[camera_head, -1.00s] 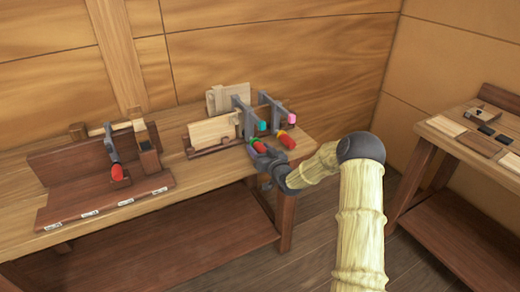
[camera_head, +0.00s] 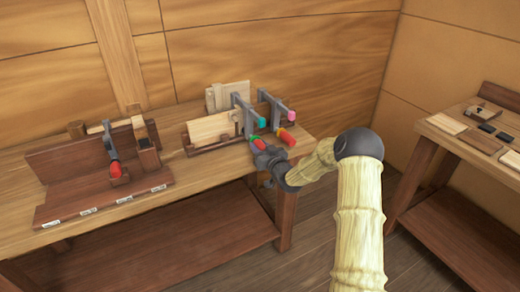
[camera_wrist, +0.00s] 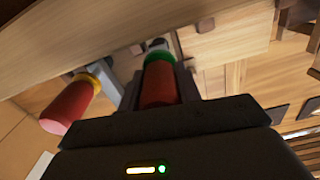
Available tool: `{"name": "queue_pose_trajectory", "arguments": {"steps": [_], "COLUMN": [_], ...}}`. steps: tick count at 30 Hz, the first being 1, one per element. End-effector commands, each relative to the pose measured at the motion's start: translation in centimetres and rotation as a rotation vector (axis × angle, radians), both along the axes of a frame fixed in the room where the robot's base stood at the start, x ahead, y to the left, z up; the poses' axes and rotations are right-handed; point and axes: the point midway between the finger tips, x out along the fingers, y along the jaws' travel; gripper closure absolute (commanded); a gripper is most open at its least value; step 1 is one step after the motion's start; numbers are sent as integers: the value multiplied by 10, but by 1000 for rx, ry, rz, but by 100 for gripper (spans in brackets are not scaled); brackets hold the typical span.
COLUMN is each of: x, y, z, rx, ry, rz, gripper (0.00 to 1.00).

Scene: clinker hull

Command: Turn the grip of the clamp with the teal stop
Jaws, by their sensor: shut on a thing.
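The clamp with the teal stop (camera_head: 262,122) stands at the right part of the bench, its grey bar (camera_head: 243,108) by a pale board (camera_head: 212,128). Its red grip with a green collar points toward me. My gripper (camera_head: 259,146) is shut on this grip, and hides part of it in the head view. In the wrist view the red grip (camera_wrist: 159,84) lies between the fingers, with the green collar (camera_wrist: 158,57) beyond them. A second clamp with a pink stop (camera_head: 291,116) stands just right; its red grip with a yellow collar (camera_wrist: 72,104) is close beside my gripper.
A brown rack (camera_head: 105,195) with another red-gripped clamp (camera_head: 115,168) stands on the left of the bench. A second table (camera_head: 466,150) with small boards and blocks is at the right. Floor between the tables is clear.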

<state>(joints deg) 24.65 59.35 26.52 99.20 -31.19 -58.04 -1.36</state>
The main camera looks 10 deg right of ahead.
Motion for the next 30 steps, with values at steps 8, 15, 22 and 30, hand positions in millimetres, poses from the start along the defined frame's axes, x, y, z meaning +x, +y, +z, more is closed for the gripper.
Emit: {"name": "queue_pose_trajectory", "arguments": {"steps": [8,15,22,30], "x": [0,0,0,0], "y": [0,0,0,0], "z": [-4,-5,-5,-6], "rx": [-182,-392,-600,-844], "ry": [-62,-132,-201,-278], "rz": [-1,-2,-3,-2], "gripper": [89,89,89,89]}}
